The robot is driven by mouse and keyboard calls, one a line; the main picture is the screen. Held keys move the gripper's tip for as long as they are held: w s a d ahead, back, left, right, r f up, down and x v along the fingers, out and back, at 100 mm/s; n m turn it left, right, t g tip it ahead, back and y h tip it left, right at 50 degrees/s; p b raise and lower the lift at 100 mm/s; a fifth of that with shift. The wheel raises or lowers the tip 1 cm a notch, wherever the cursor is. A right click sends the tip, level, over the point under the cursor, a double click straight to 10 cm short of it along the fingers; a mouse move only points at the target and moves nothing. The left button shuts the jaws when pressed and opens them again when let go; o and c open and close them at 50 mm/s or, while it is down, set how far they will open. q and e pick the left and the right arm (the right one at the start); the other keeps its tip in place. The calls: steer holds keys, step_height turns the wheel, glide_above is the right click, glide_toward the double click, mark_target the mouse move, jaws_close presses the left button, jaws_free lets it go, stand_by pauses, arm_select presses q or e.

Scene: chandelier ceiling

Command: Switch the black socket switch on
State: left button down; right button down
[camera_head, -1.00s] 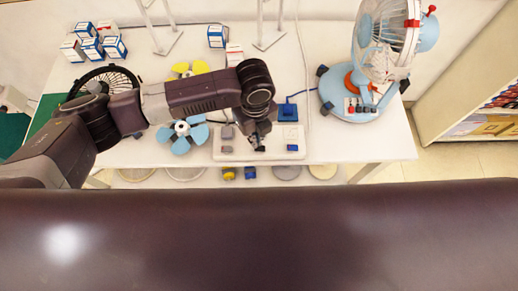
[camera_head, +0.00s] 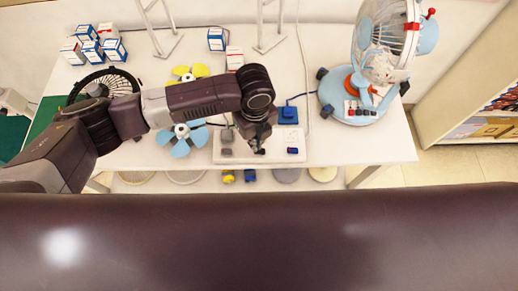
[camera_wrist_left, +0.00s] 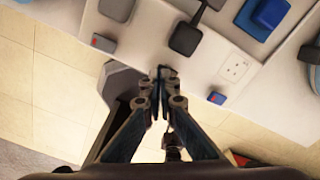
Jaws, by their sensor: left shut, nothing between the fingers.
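A white power strip (camera_head: 275,157) lies along the near edge of the white table; it also shows in the left wrist view (camera_wrist_left: 206,63). In that view a black plug (camera_wrist_left: 186,38) sits in the strip. My left gripper (camera_wrist_left: 162,75) is shut and empty, its tips over the strip's near edge just below the black plug. A small dark patch at the tips may be the black switch. The fingers cover it, so I cannot tell its state or whether they touch it. In the head view my left gripper (camera_head: 258,149) is over the strip's middle.
A blue switch (camera_wrist_left: 216,97) and an empty socket (camera_wrist_left: 235,69) are right of the tips; a reddish switch (camera_wrist_left: 103,43) is left. A blue fan (camera_head: 370,75) stands right, a blue-bladed fan part (camera_head: 182,146) left. Boxes (camera_head: 95,42) stand at the back left.

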arm_select(q)
steer(key=shift+f+b, duration=0.65)
steer(key=shift+f, duration=0.6)
stand_by(0.9)
step_height(320, 180, up, 7)
steer(key=p, duration=0.7)
steer(key=shift+r, duration=0.1)
stand_by(0.5)
